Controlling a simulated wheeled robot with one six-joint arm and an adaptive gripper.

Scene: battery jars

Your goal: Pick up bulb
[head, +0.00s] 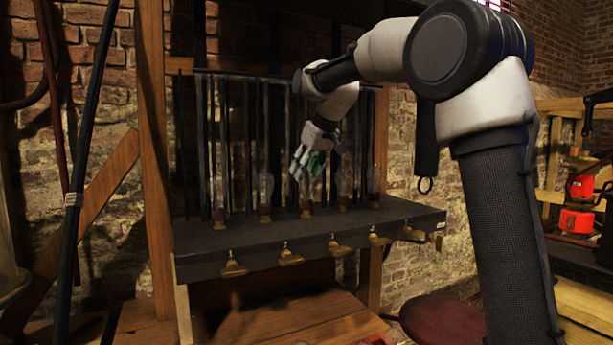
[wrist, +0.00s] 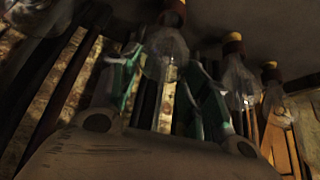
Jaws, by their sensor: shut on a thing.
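Several clear glass bulbs with brass and red bases stand in a row on the dark shelf (head: 225,238). The middle bulb (head: 306,196) is under my gripper (head: 302,170), which reaches down from the upper right. In the wrist view, which looks inverted, the same bulb (wrist: 166,52) sits between the two green-lined fingers of my gripper (wrist: 168,70). The fingers are closed on its glass, with one on each side. Its base (wrist: 174,10) is at the top edge and still appears to be at the shelf. The exact finger contact is dim and blurred.
A neighbouring bulb (wrist: 240,75) stands close beside the held one. Dark upright rods and glass tubes rise behind the row. Brass knobs (head: 287,254) line the shelf's front edge. A wooden post (head: 155,150) stands at the left, and a red lantern (head: 578,205) at the far right.

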